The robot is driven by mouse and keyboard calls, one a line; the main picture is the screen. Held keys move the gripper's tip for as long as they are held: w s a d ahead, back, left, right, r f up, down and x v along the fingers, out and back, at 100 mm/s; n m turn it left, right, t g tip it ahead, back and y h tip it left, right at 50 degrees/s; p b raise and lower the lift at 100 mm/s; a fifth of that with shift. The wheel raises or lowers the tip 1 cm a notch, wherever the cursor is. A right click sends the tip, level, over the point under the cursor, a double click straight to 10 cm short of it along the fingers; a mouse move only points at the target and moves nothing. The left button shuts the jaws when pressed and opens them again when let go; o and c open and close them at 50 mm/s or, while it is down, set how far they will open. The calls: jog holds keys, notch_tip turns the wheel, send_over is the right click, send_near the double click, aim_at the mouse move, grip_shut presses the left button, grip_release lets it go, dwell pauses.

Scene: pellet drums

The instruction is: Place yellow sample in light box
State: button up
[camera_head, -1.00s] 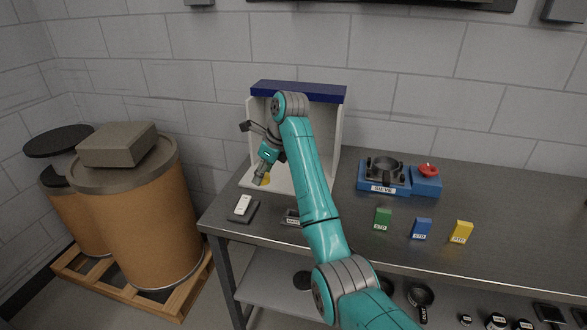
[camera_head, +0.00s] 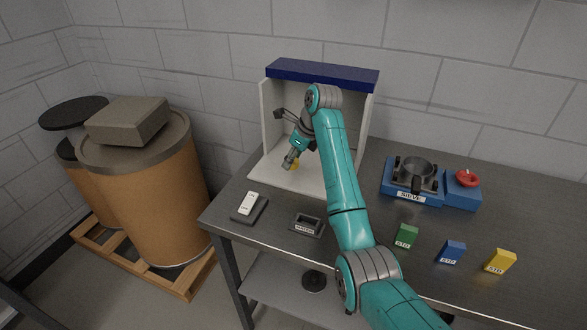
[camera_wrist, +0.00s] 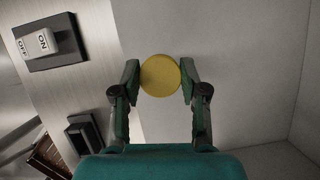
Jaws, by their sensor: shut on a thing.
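The yellow sample (camera_wrist: 160,76) is a round yellow disc between my gripper's two fingertips in the wrist view. My gripper (camera_wrist: 160,80) is shut on it, with a finger at each side. In the head view my gripper (camera_head: 291,163) is at the open front of the light box, over its white floor, and a bit of the yellow sample (camera_head: 295,166) shows beside it. The light box (camera_head: 285,179) has white walls and a blue top, and stands at the back left of the bench. I cannot tell whether the sample touches the floor.
An ON/OFF switch (camera_head: 249,205) and a small dark holder (camera_head: 307,225) lie in front of the box. A blue sieve unit (camera_head: 404,196) stands right. Green (camera_head: 406,236), blue (camera_head: 452,252) and yellow (camera_head: 500,261) STD blocks stand along the front. Drums (camera_head: 150,200) stand left.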

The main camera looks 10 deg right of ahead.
aim_at(292, 169)
jog(key=shift+f, duration=2)
jog(key=o, duration=1)
jog(key=shift+f, duration=0.1)
